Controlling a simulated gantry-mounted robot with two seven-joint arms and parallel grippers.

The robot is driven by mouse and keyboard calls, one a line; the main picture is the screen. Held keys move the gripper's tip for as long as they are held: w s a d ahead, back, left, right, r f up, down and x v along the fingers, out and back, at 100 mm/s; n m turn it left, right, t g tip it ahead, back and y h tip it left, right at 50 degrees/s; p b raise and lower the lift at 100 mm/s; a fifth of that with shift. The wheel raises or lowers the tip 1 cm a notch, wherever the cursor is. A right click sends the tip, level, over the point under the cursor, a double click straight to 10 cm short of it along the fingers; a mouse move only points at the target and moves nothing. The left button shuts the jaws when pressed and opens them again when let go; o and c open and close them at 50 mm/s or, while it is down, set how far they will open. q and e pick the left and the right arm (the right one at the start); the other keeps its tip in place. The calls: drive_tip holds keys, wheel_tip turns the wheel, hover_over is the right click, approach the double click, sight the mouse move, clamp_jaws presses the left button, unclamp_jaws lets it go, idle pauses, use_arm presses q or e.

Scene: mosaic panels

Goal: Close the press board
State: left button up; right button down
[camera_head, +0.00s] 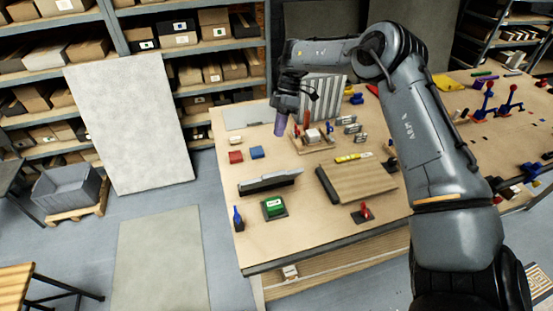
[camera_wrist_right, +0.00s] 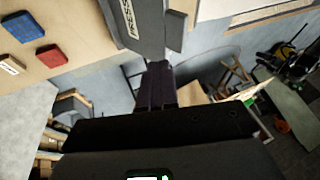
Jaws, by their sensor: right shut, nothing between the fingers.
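The press board, a dark grey board with a lighter grey top edge (camera_head: 270,183), stands at the front left of the workbench. In the right wrist view, a grey panel with part of the word PRESS (camera_wrist_right: 140,25) shows at the top; it looks raised, but its exact angle is hard to tell. My right gripper (camera_head: 281,126) hangs above the back left of the bench, fingers down and apart from the board. Its fingers (camera_wrist_right: 163,85) are shut and empty in the wrist view. My left gripper is in neither view.
A red block (camera_head: 235,157) and a blue block (camera_head: 257,153) lie behind the board. A green button box (camera_head: 273,206) is in front of it. A wooden board (camera_head: 362,181) lies to its right. A ribbed grey panel (camera_head: 323,97) stands behind my right gripper.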

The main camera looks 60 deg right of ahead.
drive_tip(key=p, duration=0.2)
approach(270, 179)
drive_tip(key=w+d+f, duration=0.1)
drive_tip(key=w+d, duration=0.1)
drive_tip(key=shift+s+a+f+p, duration=0.65)
drive_tip(key=shift+s+a+f, duration=0.2)
drive_tip(key=shift+s, duration=0.2)
drive_tip(key=shift+s+a+f, duration=0.3)
drive_tip(key=shift+s+f, duration=0.1)
drive_tip(key=shift+f, duration=0.1)
drive_tip(key=shift+p, duration=0.3)
